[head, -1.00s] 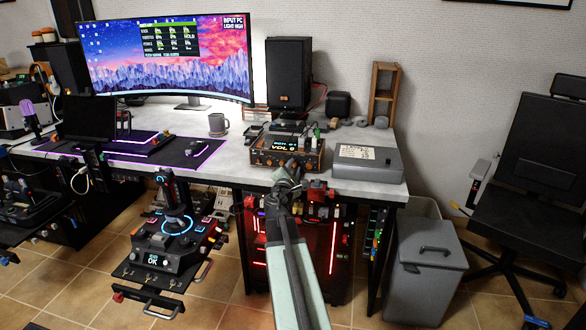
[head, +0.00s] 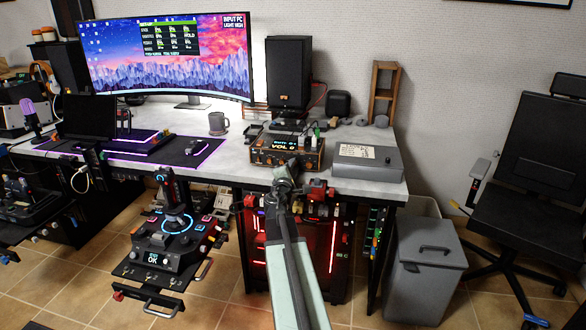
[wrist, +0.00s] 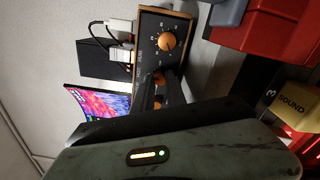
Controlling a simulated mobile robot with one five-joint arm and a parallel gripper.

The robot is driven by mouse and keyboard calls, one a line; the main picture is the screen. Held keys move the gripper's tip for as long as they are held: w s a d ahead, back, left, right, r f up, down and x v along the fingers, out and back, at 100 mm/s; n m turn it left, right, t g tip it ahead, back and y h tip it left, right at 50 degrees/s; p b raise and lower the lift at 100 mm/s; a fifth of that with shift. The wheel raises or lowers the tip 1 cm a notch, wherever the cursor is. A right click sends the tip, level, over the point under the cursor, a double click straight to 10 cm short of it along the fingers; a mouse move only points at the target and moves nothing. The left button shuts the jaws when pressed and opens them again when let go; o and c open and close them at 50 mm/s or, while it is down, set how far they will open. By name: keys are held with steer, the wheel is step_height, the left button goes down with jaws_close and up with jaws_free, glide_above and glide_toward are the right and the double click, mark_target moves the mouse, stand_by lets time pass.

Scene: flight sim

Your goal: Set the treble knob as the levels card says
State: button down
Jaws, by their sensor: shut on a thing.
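A wood-sided audio box (head: 287,153) with a small display and orange knobs sits near the table's front edge. Its display shows a VOL line. In the wrist view the box's dark front panel (wrist: 152,58) shows turned sideways, with one orange knob (wrist: 167,41) in clear view, apart from my gripper. My gripper (wrist: 160,88) is shut on a second orange knob (wrist: 158,77), mostly hidden between the dark fingers. I cannot read whether it is the treble knob. In the head view my gripper (head: 289,168) meets the box's front. A pale written card (head: 357,152) lies on a grey case; its words are too small to read.
The grey case (head: 385,168) stands right of the box. A black speaker (head: 288,72) and a mug (head: 218,123) stand behind and left. A grey bin (head: 428,270) stands at right.

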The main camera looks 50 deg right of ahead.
steer(key=shift+d+m, duration=0.1)
steer(key=shift+m, duration=2.1)
steer(key=shift+s, duration=0.1)
steer(key=c, duration=1.6)
jaws_free()
